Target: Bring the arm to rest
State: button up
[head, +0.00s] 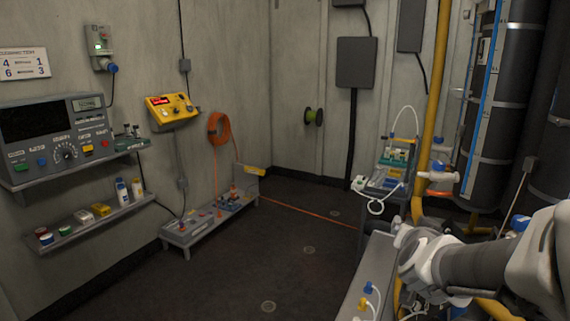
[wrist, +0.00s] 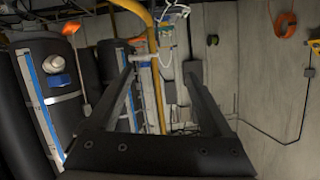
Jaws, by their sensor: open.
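My arm (head: 475,262) reaches in from the lower right of the head view, with its white and grey wrist end above a grey bench. The fingers cannot be made out in that view. In the wrist view my gripper (wrist: 158,74) shows two dark fingers spread wide apart. Nothing is held between them. Beyond the gap are a yellow pipe, the wall and dark boxes, all apart from the fingers.
Black cylinders (head: 501,105) and a yellow pipe (head: 431,110) stand close to my arm on the right. A grey bench (head: 352,290) is below the wrist. An instrument shelf (head: 75,165) and a low bench (head: 184,241) line the left wall. The middle floor (head: 285,255) is clear.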

jog(key=s+a+f+n+g+y, duration=0.1)
jog(key=s+a+n+g+y, duration=0.45)
jog(key=s+a, duration=0.75)
jog(key=s+f+n+g, duration=0.2)
jog(key=s, duration=0.7)
notch_tip(320, 180, up, 14)
jog(key=p, duration=1.3)
jog(key=shift+f, duration=0.25)
